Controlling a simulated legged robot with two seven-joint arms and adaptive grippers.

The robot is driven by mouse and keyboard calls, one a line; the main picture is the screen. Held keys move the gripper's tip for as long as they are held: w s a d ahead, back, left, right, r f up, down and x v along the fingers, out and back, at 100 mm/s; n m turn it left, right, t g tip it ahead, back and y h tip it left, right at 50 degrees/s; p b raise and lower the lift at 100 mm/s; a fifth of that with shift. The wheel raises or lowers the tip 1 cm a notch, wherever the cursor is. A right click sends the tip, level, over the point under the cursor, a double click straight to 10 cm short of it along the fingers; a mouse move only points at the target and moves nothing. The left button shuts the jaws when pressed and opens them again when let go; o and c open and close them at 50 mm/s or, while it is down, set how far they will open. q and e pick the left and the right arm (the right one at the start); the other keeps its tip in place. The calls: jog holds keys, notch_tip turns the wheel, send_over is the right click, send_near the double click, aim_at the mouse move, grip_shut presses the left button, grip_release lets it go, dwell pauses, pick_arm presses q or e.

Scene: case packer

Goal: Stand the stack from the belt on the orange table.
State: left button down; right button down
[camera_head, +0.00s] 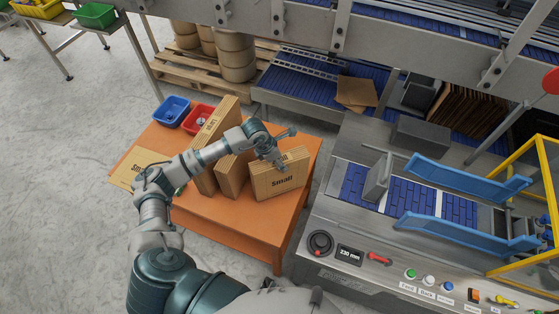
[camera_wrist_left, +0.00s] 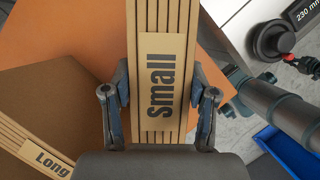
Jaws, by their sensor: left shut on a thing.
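A stack of flat cardboard cartons with a "Small" label (camera_head: 280,182) is upright at the right side of the orange table (camera_head: 240,238). My left gripper (camera_head: 279,152) is shut on it from above. In the left wrist view the gripper (camera_wrist_left: 160,90) has one finger on each side of the stack (camera_wrist_left: 160,25), with the label between them. Whether the stack's lower edge touches the table or hangs just above it, I cannot tell. The belt (camera_head: 408,196) beside the table shows no stack on it. My right gripper is not in view.
A blue bin (camera_head: 171,111) and a red bin (camera_head: 197,119) sit at the back. The machine's control panel (camera_head: 348,256) is close on the right.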

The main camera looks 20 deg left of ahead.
pick_arm(q)
jog(key=shift+a+f, duration=0.1)
jog(key=shift+f, duration=0.3)
jog(key=c, duration=0.8)
grip_release()
jog(key=shift+a+f, duration=0.1)
jog(key=shift+a, duration=0.05)
jog(key=o, duration=0.4)
jog(key=shift+a, duration=0.2)
jog(key=shift+o, duration=0.4)
jog(key=shift+a, duration=0.2)
jog(key=b+v, duration=0.1)
jog(key=v, duration=1)
jog(key=shift+s+r, duration=0.1)
jog(key=shift+r, duration=0.2)
jog(key=shift+d+r, duration=0.1)
jog(key=shift+r, duration=0.05)
jog(key=shift+d, duration=0.1)
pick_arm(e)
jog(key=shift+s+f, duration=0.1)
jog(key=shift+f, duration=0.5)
